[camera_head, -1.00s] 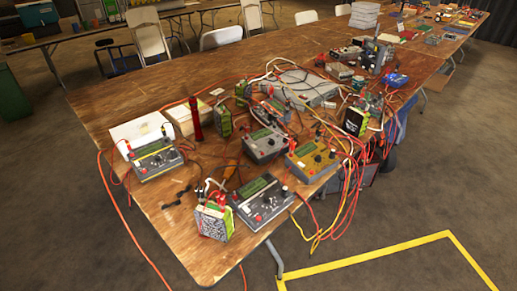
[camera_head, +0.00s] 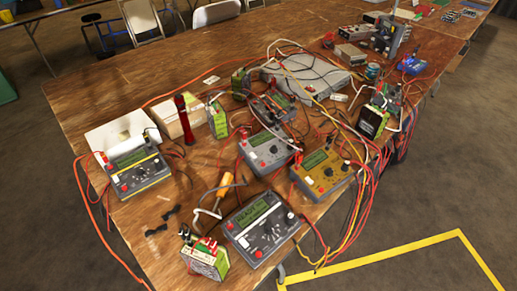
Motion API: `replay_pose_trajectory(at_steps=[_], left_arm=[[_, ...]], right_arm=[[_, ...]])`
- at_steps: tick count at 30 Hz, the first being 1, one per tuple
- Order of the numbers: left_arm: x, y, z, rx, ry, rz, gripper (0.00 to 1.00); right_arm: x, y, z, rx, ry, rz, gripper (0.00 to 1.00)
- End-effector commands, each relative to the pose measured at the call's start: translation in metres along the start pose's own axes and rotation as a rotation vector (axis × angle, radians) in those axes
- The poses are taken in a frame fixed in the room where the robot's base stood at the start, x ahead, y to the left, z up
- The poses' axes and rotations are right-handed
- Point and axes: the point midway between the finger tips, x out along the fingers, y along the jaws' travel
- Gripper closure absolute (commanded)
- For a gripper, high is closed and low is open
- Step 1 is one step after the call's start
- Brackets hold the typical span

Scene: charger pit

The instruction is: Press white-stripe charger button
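Several chargers with green screens lie on the wooden table (camera_head: 120,75). A dark charger (camera_head: 262,228) is at the front corner, with red buttons and knobs on its face. A grey charger (camera_head: 268,153) sits behind it, and a yellow-gold charger (camera_head: 325,170) to the right. A dark charger with a yellow stripe (camera_head: 140,176) is at the left. Another charger (camera_head: 273,108) sits further back among cables. Neither of my grippers is in view.
Green batteries (camera_head: 206,260) stand around the chargers, with tangled red, yellow and white cables. A red flashlight (camera_head: 185,118) stands by a cardboard box (camera_head: 172,117). Bare floor with yellow tape (camera_head: 380,256) is at right.

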Motion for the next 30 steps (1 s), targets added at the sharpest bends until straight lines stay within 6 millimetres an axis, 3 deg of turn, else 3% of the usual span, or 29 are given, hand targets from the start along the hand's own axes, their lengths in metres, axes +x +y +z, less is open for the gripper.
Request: replay_pose_trajectory(at_steps=[1,11,30], left_arm=[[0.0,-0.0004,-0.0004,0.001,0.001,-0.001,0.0],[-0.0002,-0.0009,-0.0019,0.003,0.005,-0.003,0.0],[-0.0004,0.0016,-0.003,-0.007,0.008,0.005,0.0]], right_arm=[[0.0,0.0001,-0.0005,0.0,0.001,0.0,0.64],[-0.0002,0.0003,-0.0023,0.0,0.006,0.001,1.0],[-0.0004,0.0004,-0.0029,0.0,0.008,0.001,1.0]])
